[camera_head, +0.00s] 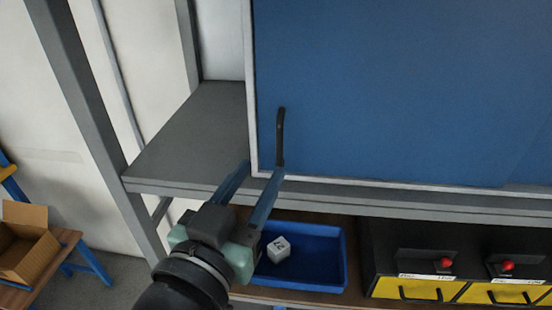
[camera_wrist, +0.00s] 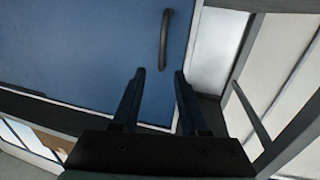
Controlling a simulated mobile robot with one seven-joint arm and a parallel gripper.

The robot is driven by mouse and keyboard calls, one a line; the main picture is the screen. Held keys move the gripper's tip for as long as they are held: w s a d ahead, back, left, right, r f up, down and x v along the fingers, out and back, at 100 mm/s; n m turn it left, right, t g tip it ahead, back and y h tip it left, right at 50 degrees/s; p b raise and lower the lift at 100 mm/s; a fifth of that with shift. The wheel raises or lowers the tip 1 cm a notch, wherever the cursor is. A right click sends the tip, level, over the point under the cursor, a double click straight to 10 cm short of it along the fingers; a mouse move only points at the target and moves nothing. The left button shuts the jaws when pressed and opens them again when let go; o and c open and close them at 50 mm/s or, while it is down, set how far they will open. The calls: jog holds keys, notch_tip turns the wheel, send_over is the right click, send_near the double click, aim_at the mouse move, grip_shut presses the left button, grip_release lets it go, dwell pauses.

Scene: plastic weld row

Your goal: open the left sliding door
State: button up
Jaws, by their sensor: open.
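The left sliding door is a blue panel (camera_head: 390,85) with a pale edge strip along its left side and bottom. It also fills the upper left of the wrist view (camera_wrist: 75,50). Its dark, upright bar handle (camera_head: 280,135) sits near the left edge; the wrist view shows it too (camera_wrist: 165,38). To the left of the door, a bare strip of grey shelf is uncovered. My gripper (camera_head: 263,168) is open and empty, at the door's lower left corner. In the wrist view, the handle lies just beyond the gap between the fingertips (camera_wrist: 160,72), apart from both.
Below the shelf edge (camera_head: 340,192), a blue bin (camera_head: 315,280) holds a white cube (camera_head: 278,249). Black and yellow drawer units (camera_head: 415,285) with red knobs stand to its right. A grey upright post (camera_head: 85,110) is at left. A cardboard box (camera_head: 25,245) sits on a bench farther left.

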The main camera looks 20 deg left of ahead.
aim_at(278, 140)
jog(key=b, duration=0.3)
jog(key=shift+w+a+f, duration=0.1)
jog(key=shift+w+f, duration=0.1)
jog(key=shift+w, duration=0.15)
jog(key=w, duration=0.7)
jog(key=shift+w+a+r+p, duration=0.3)
jog(key=shift+w+a, duration=0.05)
jog(key=shift+w, duration=0.05)
grip_shut()
dwell(0.6)
